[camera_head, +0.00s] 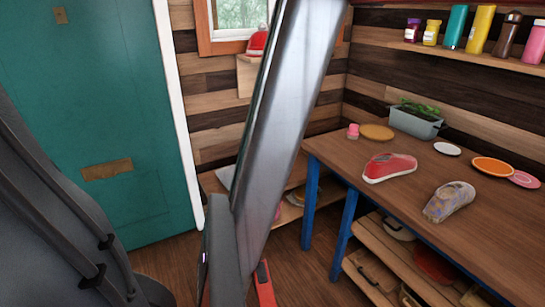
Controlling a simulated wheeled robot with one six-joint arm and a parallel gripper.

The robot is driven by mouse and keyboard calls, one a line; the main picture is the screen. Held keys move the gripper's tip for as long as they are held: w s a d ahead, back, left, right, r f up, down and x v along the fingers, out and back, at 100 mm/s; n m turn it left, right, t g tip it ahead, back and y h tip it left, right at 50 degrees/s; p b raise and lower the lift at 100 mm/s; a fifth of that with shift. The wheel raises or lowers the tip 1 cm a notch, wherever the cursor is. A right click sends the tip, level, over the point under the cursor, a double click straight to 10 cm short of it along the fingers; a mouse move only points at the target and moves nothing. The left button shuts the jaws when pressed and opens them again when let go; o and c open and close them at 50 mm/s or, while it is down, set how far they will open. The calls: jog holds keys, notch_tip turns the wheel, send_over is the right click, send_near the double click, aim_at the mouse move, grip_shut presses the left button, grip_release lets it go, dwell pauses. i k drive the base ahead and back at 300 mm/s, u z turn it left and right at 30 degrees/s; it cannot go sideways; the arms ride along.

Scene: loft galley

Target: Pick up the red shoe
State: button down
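The red shoe (388,167), with a pale sole edge, lies on the wooden table (350,155) near its left end. A second shoe (449,201), mottled tan and purple-grey, lies to its right and nearer to me. My gripper (236,284) is low at the bottom of the view, left of the table and well apart from the red shoe.
Behind the shoes are a planter (415,123), a pink bottle (353,131) and several round plates or coasters. Slatted shelves (395,255) beneath the table hold items. A teal door (90,120) stands at left. Bottles line a wall shelf (460,52). A red cap (257,42) sits near the window.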

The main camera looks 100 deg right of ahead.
aim_at(383, 166)
jog(key=z, duration=4.7)
jog(key=k, duration=0.65)
jog(key=u, duration=0.55)
jog(key=i, duration=0.6)
jog(key=u, duration=0.45)
jog(key=i, duration=1.3)
jog(key=z, duration=0.7)
